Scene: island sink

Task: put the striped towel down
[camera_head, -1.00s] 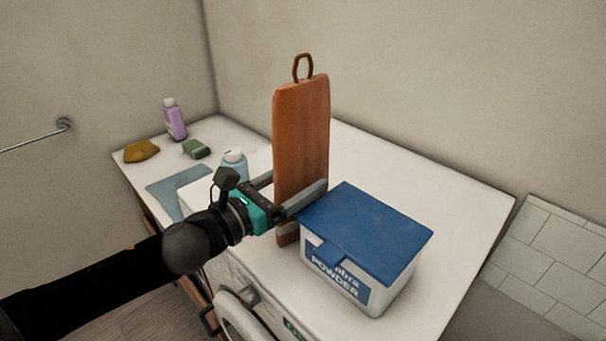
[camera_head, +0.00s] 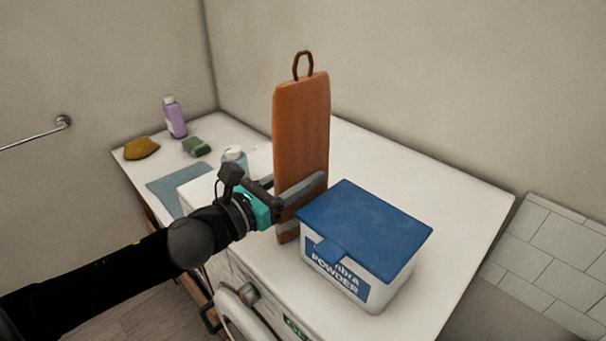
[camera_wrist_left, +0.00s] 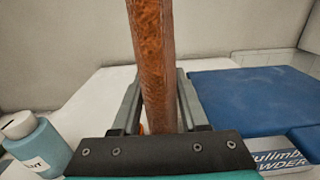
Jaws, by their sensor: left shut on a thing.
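I see no towel with clear stripes in these views. My left gripper (camera_head: 304,187) is shut on a tall orange-brown board (camera_head: 302,125) with a brown loop at its top. The board stands upright between the fingers, and in the left wrist view the board (camera_wrist_left: 153,60) rises between both jaws. Its lower end is close to the white top (camera_head: 430,180); I cannot tell whether it touches. A plain blue-grey cloth (camera_head: 172,192) lies flat at the left. My right gripper is not in view.
A white powder box with a blue lid (camera_head: 365,230) stands just right of the board. A blue bottle (camera_head: 234,158), green sponge (camera_head: 196,147), yellow cloth (camera_head: 141,148) and purple bottle (camera_head: 174,118) are at the left. The white top behind the box is clear.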

